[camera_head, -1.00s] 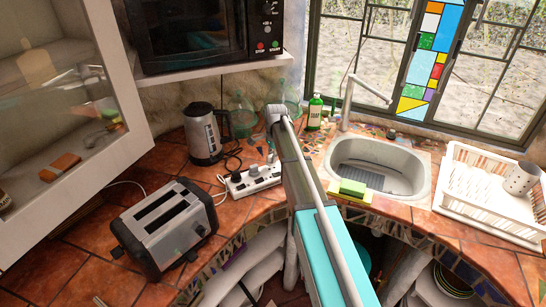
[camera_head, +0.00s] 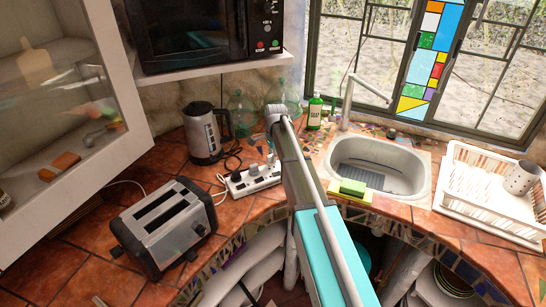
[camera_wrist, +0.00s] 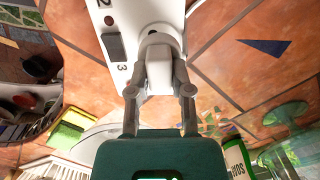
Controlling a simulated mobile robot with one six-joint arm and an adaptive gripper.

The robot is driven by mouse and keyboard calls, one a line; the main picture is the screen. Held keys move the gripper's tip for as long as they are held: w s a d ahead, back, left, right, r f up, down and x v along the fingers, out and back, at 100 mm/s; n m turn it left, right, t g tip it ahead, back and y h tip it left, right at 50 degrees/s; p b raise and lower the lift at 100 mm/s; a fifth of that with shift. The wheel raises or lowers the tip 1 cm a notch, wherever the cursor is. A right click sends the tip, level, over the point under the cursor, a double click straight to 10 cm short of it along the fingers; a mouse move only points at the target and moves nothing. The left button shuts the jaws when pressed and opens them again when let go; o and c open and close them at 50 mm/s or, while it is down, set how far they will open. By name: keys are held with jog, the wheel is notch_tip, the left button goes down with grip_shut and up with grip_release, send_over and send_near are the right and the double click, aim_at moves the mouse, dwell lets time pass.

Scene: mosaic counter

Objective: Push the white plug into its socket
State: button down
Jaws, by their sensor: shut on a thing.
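The white plug (camera_wrist: 158,72) is between the two fingers of my gripper (camera_wrist: 159,90) in the wrist view, and the fingers are shut on it. The plug's far end is at the white power strip (camera_wrist: 103,22), over the round socket area beside the switch marked 3. I cannot tell how deep the plug sits, and the socket face is hidden behind it. In the head view the power strip (camera_head: 240,188) lies on the tiled counter. My arm covers part of the strip's right side, and my gripper is not clearly seen there.
A black plug and cord (camera_head: 235,175) are at the strip's left end. A toaster (camera_head: 165,225), a kettle (camera_head: 203,135) and a green soap bottle (camera_head: 314,111) stand nearby. The sink (camera_head: 378,165) with a sponge (camera_head: 353,187) on its edge is to the right.

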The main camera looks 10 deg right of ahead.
jog(key=shift+f+b, duration=0.9)
jog(key=shift+f, duration=0.1)
dwell(0.8)
jog(key=shift+c, duration=2.2)
grip_release()
jog(key=shift+r, duration=0.25)
